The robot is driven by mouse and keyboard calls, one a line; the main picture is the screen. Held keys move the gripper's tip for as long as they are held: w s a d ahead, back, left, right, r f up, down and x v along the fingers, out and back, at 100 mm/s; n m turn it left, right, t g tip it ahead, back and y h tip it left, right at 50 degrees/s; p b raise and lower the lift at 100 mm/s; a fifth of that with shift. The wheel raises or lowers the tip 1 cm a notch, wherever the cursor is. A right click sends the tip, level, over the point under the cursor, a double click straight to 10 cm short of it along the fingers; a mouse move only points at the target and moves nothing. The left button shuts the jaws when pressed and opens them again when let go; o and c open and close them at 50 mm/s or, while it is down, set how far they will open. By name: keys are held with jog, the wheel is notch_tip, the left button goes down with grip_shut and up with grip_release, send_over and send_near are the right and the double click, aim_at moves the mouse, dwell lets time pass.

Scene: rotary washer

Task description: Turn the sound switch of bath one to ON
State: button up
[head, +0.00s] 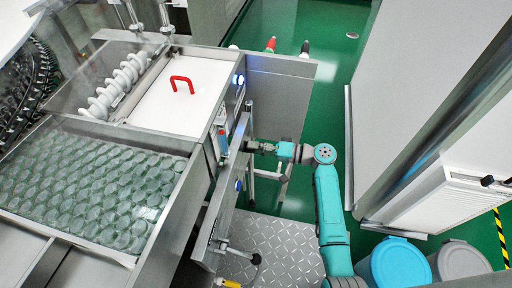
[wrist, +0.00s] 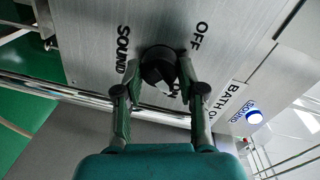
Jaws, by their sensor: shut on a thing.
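The black round sound switch (wrist: 158,66) sits on a brushed metal panel (wrist: 100,30) in the wrist view. The word SOUND is printed to its left, OFF at its upper right, and ON just below it, partly covered. A label reading BATH O… (wrist: 226,101) is to the lower right, its end cut off. My gripper (wrist: 158,72) has one finger on each side of the switch and is shut on it. The switch's exact pointer angle is hard to tell. In the head view my gripper (head: 262,147) is at the machine's side panel; the switch itself cannot be made out there.
A blue-lit round button (wrist: 254,116) is right of the label. In the head view, the machine holds a tank of glass pieces (head: 90,185) and a white lid with a red handle (head: 181,84). Green floor lies behind my arm; blue and grey bins (head: 398,262) stand lower right.

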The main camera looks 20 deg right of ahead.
jog(key=shift+m, duration=0.6)
jog(key=o, duration=1.1)
jog(key=shift+o, duration=0.2)
jog(key=shift+d, duration=0.15)
jog(key=f+v, duration=0.1)
jog(key=v, duration=1)
jog(key=shift+s+d+r, duration=0.25)
jog(key=shift+d+r, duration=0.1)
jog(key=shift+r, duration=0.2)
